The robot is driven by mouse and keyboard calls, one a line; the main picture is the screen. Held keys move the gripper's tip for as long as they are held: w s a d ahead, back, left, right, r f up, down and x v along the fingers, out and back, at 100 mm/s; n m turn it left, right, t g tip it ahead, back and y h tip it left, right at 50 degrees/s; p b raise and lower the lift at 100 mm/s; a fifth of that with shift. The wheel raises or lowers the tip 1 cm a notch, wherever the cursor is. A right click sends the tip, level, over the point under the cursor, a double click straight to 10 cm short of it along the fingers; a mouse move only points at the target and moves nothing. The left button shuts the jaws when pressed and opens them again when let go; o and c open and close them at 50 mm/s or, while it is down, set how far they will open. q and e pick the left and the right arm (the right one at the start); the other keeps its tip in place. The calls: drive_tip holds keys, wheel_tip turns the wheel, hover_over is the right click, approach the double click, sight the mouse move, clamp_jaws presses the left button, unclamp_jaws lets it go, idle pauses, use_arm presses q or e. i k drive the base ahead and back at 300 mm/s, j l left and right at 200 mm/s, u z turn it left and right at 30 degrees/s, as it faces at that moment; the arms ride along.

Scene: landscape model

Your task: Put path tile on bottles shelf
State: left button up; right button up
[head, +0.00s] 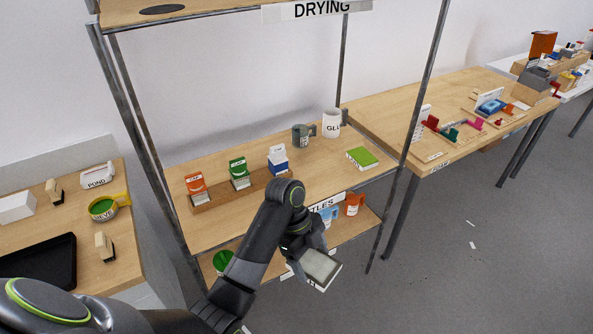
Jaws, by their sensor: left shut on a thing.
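My left gripper (309,251) comes in from the bottom left and is shut on a flat grey tile with a pale edge (321,269), likely the path tile. Lettering on its edge is too small to read fully. The tile is tilted and appears in front of the lower shelf (352,231), whose label shows only "TLES". Blue (329,214) and orange (354,204) items stand on that shelf, and a green round item (223,262) is at its left. My arm hides the shelf's middle. My right gripper is not in view.
The shelf above (310,165) holds a wooden rack of packets (240,191), two mugs (331,123) and a green block (362,158). Metal posts (420,90) frame the unit. A side table (130,262) stands left, another table (385,115) right.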

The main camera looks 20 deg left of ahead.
sight(320, 173)
drive_tip(key=i+j, duration=0.2)
drive_tip(key=i, duration=0.3)
drive_tip(key=i+j, duration=0.25)
drive_tip(key=i, duration=0.25)
drive_tip(key=i+j, duration=0.2)
drive_tip(key=i, duration=0.3)
